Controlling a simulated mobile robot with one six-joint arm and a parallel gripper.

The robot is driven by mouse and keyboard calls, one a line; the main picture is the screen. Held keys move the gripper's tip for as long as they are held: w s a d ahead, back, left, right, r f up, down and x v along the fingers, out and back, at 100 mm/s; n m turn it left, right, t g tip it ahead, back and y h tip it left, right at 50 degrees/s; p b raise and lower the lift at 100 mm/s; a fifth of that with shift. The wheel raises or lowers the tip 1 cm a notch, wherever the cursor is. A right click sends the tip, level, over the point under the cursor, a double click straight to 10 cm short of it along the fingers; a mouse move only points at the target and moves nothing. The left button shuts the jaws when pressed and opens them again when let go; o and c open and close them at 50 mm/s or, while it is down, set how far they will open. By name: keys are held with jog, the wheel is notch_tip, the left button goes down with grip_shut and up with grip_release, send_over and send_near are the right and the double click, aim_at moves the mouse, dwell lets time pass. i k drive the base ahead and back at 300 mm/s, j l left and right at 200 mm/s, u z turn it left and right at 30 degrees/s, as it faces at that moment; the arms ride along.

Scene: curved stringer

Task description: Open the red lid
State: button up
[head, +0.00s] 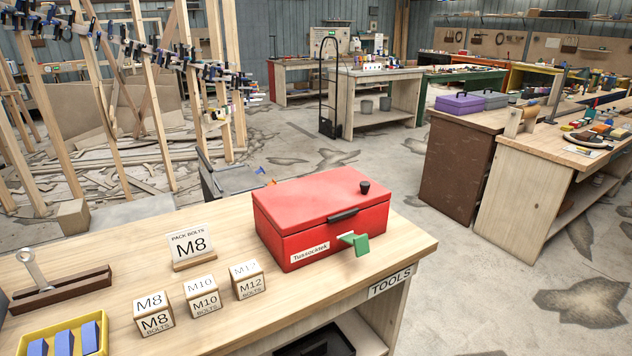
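A red box (330,240) sits on the right part of the near wooden workbench. Its red lid (315,198) is shut flat on top. A black knob (364,187) stands near the lid's back right corner. A dark handle (343,215) lies along the lid's front edge. A green L-shaped piece (356,243) sticks out from the box's front, beside a white name label (310,251). The inside of the box is hidden. My gripper is not in view.
A yellow tray (62,338) with blue pieces is at the lower left. A concrete floor aisle (440,270) is open to the right.

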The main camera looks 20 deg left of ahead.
aim_at(295, 205)
jog(key=u, duration=1.05)
